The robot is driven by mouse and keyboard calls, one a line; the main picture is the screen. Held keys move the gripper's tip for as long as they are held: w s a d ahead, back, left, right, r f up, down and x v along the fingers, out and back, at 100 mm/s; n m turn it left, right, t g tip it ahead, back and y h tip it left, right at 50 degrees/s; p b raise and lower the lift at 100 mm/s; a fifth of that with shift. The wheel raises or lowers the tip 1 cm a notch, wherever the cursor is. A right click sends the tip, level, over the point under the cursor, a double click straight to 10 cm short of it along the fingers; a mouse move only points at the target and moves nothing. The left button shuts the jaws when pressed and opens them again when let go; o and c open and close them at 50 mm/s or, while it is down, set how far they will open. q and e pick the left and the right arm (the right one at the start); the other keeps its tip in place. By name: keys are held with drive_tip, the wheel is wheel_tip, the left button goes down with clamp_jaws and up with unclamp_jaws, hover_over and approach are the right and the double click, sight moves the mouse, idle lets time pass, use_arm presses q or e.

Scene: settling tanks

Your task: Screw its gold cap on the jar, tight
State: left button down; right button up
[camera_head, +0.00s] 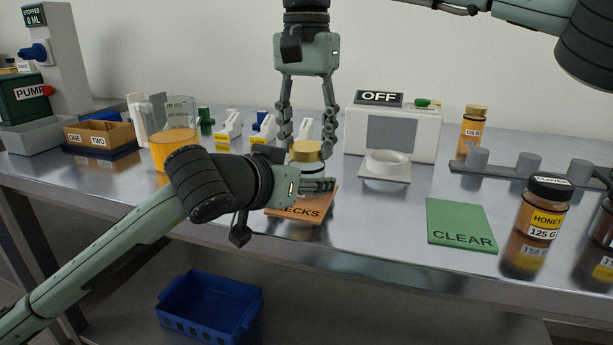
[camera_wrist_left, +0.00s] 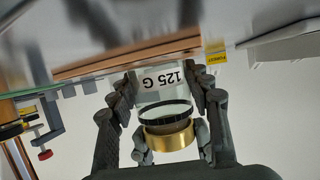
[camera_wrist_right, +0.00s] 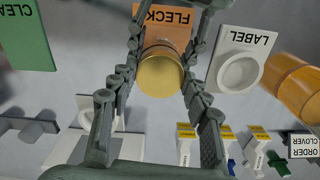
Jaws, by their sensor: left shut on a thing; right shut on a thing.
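The clear jar stands upright over the orange FLECKS mat (camera_head: 322,205); its 125 G label shows upside down in the left wrist view (camera_wrist_left: 162,82). My left gripper (camera_head: 312,187) comes in from the left and is shut around the jar's body. The gold cap (camera_head: 308,152) sits at the jar's mouth, above a dark ring on the neck; it also shows in the left wrist view (camera_wrist_left: 170,138). My right gripper (camera_head: 308,142) points down from above, shut on the cap's sides. The right wrist view shows the cap (camera_wrist_right: 160,75) between its fingers. I cannot tell how tightly the cap sits.
A green CLEAR mat (camera_head: 460,222) and a honey jar (camera_head: 543,210) lie to the right. A white machine marked OFF (camera_head: 392,130) stands behind, with a white ring holder (camera_head: 386,165) before it. An orange-filled beaker (camera_head: 173,148) stands left. A blue crate (camera_head: 210,307) is below the bench.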

drive_tip(key=m, duration=0.4)
drive_tip(key=shift+m, duration=0.3)
drive_tip(key=m, duration=0.4)
drive_tip(key=shift+m, duration=0.4)
drive_tip(key=m, duration=2.1)
drive_tip(key=shift+m, duration=0.4)
drive_tip(key=m, duration=0.3)
drive_tip(key=o, duration=1.3)
drive_tip(key=shift+o, duration=0.2)
